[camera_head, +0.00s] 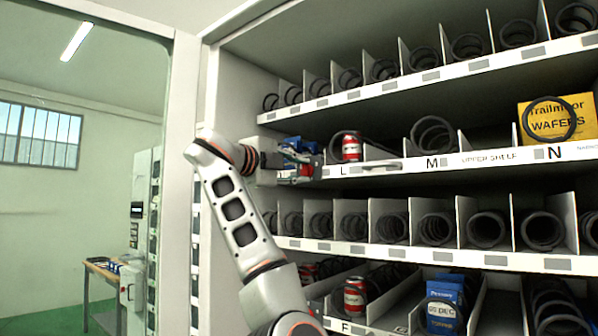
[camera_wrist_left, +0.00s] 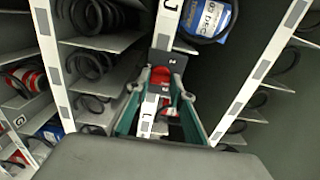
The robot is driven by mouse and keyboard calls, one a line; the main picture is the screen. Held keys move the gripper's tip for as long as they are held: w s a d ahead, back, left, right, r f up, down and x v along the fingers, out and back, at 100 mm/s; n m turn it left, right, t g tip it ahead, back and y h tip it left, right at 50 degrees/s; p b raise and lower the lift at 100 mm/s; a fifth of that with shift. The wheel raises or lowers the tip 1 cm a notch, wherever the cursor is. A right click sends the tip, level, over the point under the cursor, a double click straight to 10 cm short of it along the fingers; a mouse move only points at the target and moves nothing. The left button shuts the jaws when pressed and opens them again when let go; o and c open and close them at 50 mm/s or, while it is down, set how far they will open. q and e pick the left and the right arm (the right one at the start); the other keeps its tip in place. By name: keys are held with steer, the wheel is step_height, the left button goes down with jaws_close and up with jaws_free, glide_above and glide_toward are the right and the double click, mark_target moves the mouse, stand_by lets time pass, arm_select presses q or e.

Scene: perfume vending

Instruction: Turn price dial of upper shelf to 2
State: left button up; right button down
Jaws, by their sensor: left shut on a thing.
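The upper shelf (camera_head: 460,160) carries the labels L, M and N and the words UPPER SHELF on its front strip. My left gripper (camera_head: 314,172) is at the left end of this strip, beside label L. In the left wrist view its two teal fingers (camera_wrist_left: 160,95) straddle the strip (camera_wrist_left: 147,125) with label L. It is shut on a small part at the shelf front, which appears to be the price dial; the fingers mostly hide it, and its number cannot be read. My right gripper is not in view.
A red can (camera_head: 351,148) stands in slot L, close to the gripper. A yellow wafers box (camera_head: 558,120) stands in slot N. Black coils fill the shelves above and below. A white cabinet side post (camera_head: 208,90) stands left of the shelves.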

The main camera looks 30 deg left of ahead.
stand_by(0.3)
arm_select(q)
steer(key=o, duration=1.1)
steer(key=shift+s, duration=0.15)
steer(key=s, duration=1.1)
steer(key=shift+s+a, duration=0.3)
steer(key=shift+a, duration=0.1)
steer(key=shift+f, duration=0.1)
